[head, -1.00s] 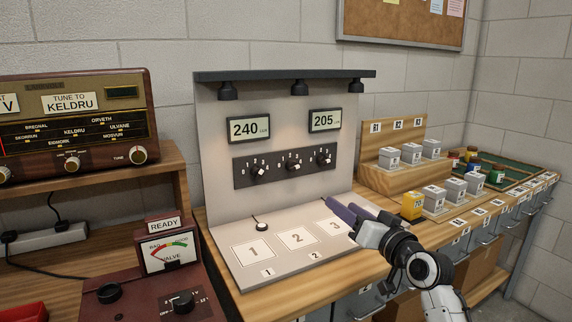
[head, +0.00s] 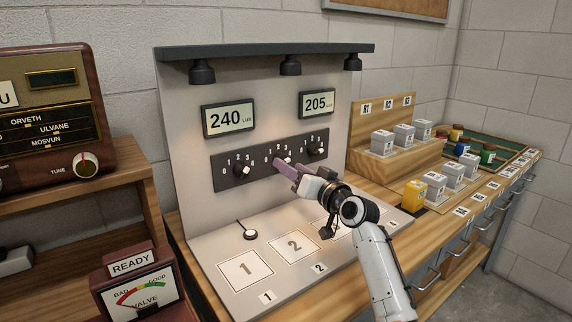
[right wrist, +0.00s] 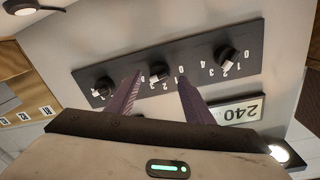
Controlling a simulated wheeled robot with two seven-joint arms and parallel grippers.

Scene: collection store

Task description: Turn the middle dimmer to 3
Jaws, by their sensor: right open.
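The middle dimmer (head: 285,159) is a small dark knob with a pale face on the black dimmer strip (head: 256,172), partly hidden by my gripper in the head view. In the right wrist view the middle dimmer (right wrist: 158,71) shows between my fingertips; its exact setting I cannot read. My right gripper (head: 281,166) is open, its purple fingers reaching to the strip. In the right wrist view the open gripper (right wrist: 161,77) has one finger on each side of the knob; contact is unclear. My left gripper is not in view.
The left dimmer (head: 241,171) and right dimmer (head: 315,149) sit close on either side. Displays read 240 (head: 229,119) and 205 (head: 317,103). A small disc on a wire (head: 250,235) lies on the panel base (head: 213,254). Lamps (head: 290,66) overhang the panel.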

